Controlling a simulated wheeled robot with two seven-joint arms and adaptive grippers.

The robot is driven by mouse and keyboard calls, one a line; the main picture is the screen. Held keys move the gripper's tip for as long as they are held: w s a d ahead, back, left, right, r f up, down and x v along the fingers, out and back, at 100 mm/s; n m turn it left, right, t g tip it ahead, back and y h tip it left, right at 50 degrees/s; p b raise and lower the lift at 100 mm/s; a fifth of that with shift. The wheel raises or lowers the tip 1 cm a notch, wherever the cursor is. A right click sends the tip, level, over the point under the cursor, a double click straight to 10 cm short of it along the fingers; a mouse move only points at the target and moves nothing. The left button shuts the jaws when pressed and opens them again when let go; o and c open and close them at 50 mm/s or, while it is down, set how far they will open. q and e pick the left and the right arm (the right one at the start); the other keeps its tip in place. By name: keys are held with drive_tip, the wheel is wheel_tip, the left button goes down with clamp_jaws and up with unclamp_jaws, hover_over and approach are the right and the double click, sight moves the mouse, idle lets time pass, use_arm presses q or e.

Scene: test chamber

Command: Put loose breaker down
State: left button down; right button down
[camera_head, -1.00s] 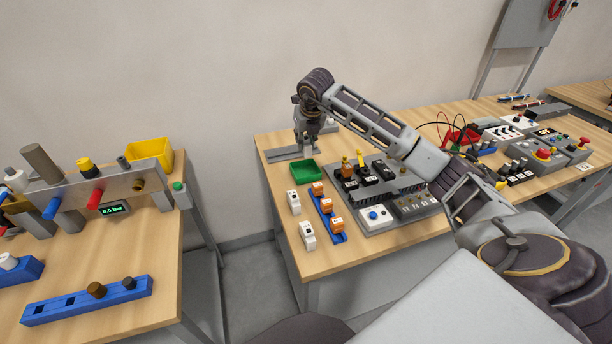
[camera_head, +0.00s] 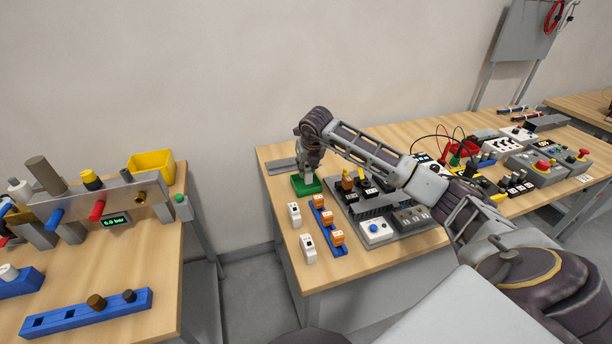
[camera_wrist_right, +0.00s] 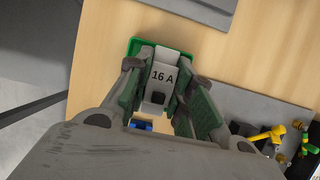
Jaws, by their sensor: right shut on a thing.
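My right gripper (camera_head: 307,174) points down over the small green tray (camera_head: 298,190) on the middle table. In the right wrist view it is shut on a light grey breaker (camera_wrist_right: 163,72) marked "16 A". The breaker is between the two fingers, with the green tray (camera_wrist_right: 134,46) behind it. Whether the breaker touches the tray floor I cannot tell. In the head view the gripper hides the breaker and part of the tray. My left gripper is not in view.
Two white breakers (camera_head: 308,249) stand left of a blue rail (camera_head: 325,232) with orange blocks. A grey panel with switches (camera_head: 377,232) is to their right. A grey flat plate (camera_head: 281,164) lies behind the tray. The left table (camera_head: 150,240) is across a gap.

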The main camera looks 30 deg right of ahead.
sight(307, 170)
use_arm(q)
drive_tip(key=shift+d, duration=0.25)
use_arm(e)
drive_tip(key=shift+f, duration=0.1)
drive_tip(key=shift+f, duration=1.75)
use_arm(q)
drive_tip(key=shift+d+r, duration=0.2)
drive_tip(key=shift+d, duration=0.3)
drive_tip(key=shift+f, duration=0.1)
use_arm(e)
drive_tip(key=shift+f, duration=0.1)
